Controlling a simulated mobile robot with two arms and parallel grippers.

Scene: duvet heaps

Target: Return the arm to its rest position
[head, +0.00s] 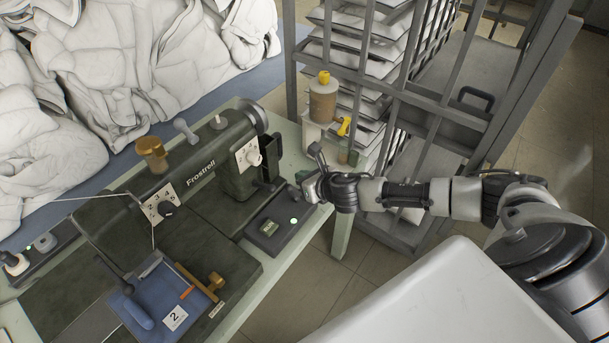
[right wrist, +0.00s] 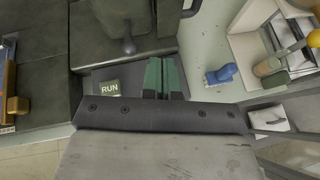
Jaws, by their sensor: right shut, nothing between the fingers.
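My right arm (head: 450,196) reaches in from the right side of the head view. Its gripper (head: 312,186) is at the right end of the sewing machine, over the edge of a dark control box (head: 268,229) with a lit display and a green light. In the right wrist view the two green fingers (right wrist: 163,76) lie together, shut and empty, beside the display (right wrist: 109,88) that reads RUN. Whether the fingertips touch the box cannot be told. My left gripper is not in view.
The dark sewing machine (head: 195,172) stands on a pale table (head: 315,235). A blue tray (head: 140,305) with tools lies at its front. White duvets (head: 90,85) are heaped behind. A metal rack (head: 400,90) with folded white items stands close beyond the gripper. Thread spools (head: 323,103) stand near it.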

